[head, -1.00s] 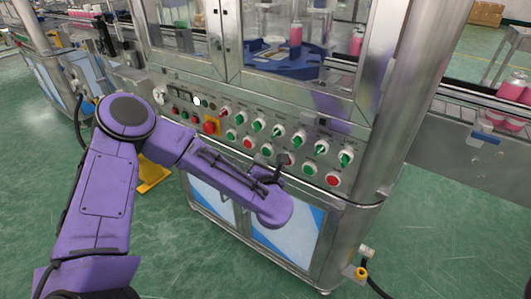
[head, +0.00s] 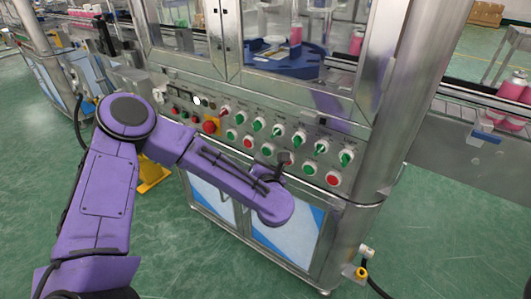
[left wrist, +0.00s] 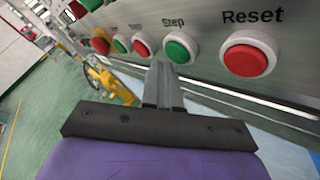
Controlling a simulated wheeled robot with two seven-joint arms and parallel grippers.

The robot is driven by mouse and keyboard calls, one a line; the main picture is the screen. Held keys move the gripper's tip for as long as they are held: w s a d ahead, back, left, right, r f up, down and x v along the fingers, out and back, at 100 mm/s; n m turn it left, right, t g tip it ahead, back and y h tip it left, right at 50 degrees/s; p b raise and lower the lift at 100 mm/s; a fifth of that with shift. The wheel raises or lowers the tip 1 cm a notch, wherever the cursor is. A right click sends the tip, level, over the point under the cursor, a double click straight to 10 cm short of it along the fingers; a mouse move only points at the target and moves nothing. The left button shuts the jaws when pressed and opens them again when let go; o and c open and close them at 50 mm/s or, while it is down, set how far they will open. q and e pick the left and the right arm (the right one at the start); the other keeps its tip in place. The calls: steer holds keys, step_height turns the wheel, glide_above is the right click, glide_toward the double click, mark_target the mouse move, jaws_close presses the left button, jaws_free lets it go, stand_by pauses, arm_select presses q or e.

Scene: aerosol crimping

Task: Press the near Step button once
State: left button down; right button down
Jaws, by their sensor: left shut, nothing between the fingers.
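The near Step button (head: 309,168) is a green round button in the lower row of the slanted panel, just left of the red Reset button (head: 331,180). In the left wrist view the Step button (left wrist: 180,47) sits under its "Step" label, with the Reset button (left wrist: 248,55) to its right. My left gripper (head: 283,157) is shut and empty, in front of the red button left of Step. In the left wrist view its fingertips (left wrist: 162,68) show just below and left of Step; whether they touch the panel I cannot tell. My right gripper is not visible.
Green and red buttons and switches crowd the panel, with a red emergency knob (head: 210,126) at its left. A steel post (head: 400,110) stands to the right. Pink cans (head: 512,87) stand on the conveyor at right. The green floor in front is clear.

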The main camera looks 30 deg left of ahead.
arm_select(q)
steer(key=shift+w, duration=0.2)
steer(key=shift+w, duration=0.4)
stand_by(0.6)
steer(key=shift+s, duration=0.8)
steer(key=s+p, duration=0.1)
steer(key=s, duration=0.4)
steer(key=shift+a, duration=0.2)
stand_by(0.9)
